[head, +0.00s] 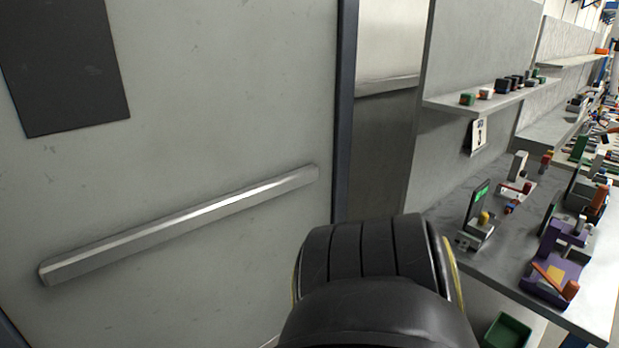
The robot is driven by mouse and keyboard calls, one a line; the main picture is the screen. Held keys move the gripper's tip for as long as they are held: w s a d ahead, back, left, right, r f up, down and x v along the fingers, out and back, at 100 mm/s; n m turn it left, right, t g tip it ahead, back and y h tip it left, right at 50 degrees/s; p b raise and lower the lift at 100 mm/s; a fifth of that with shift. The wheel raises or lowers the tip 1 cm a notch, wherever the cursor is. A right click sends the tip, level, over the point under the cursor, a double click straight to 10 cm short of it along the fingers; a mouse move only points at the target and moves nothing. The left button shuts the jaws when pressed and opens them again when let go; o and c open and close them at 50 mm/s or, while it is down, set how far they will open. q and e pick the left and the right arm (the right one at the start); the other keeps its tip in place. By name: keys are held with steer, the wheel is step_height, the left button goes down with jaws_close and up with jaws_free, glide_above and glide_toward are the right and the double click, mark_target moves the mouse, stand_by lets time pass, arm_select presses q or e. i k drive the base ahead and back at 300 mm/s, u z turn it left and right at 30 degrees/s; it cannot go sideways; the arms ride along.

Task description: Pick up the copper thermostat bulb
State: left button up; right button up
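I cannot make out a copper thermostat bulb in the head view. Small devices stand on the grey workbench (465,225) at the right, but they are too small to tell whether the bulb is among them. One has an upright dark panel with a green display (481,194) and a yellow knob. A purple device (548,272) with an orange handle sits near the bench's front edge. Neither of my grippers is in view.
A grey door with a metal push bar (185,222) fills the left. A shelf (455,103) with small coloured blocks hangs above the bench, with a white tag (478,136) below it. A green bin (507,332) stands low at the bottom right.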

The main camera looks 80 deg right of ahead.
mark_target(509, 208)
steer(key=z, duration=3.4)
steer(key=i, duration=0.25)
steer(key=z, duration=0.05)
